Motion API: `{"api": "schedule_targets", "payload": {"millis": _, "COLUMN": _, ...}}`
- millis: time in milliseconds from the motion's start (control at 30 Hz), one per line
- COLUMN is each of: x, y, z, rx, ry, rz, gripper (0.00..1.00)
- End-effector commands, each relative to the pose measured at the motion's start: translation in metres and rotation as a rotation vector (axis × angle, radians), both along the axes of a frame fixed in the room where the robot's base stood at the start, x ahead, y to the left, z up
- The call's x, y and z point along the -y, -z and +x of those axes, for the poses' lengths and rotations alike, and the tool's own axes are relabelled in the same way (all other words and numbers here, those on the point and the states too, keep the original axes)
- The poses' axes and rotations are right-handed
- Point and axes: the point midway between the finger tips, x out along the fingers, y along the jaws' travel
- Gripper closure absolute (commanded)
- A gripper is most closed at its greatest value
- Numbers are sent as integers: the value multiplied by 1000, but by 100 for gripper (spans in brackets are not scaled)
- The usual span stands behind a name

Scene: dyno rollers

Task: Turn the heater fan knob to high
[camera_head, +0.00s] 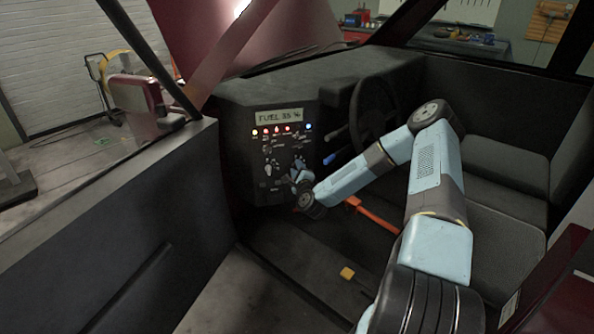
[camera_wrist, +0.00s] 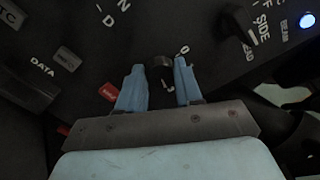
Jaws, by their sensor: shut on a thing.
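My gripper (camera_wrist: 161,85) is at the lower right of the dark dashboard panel (camera_head: 240,140), with its two blue fingers reaching toward it. A small dark round knob (camera_wrist: 164,66) sits between the fingers, and the gripper is shut on it. A white mark like an "O" shows beside the right finger. Other markings around this knob are too covered to read, so its setting cannot be told. I cannot read a heater fan label. In the head view my gripper (camera_head: 297,186) is small and hides the knob it holds.
A light switch (camera_wrist: 240,25) marked OFF, SIDE and HEAD is at upper right in the wrist view, by a lit blue lamp (camera_wrist: 307,21). A red part (camera_wrist: 108,91) lies left of the fingers. The steering wheel (camera_head: 374,106) and an orange-red lever (camera_head: 374,214) are near my arm.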

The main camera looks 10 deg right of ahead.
Motion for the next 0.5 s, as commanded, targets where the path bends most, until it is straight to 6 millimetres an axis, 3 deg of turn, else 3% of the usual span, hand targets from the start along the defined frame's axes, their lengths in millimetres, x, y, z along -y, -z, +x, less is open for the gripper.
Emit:
{"api": "schedule_targets", "payload": {"millis": 467, "x": 2, "y": 5, "z": -2, "rx": -13, "ry": 2, "rz": 15, "gripper": 95}}
{"api": "schedule_targets", "payload": {"millis": 500, "x": 1, "y": 5, "z": -2, "rx": -13, "ry": 2, "rz": 15, "gripper": 64}}
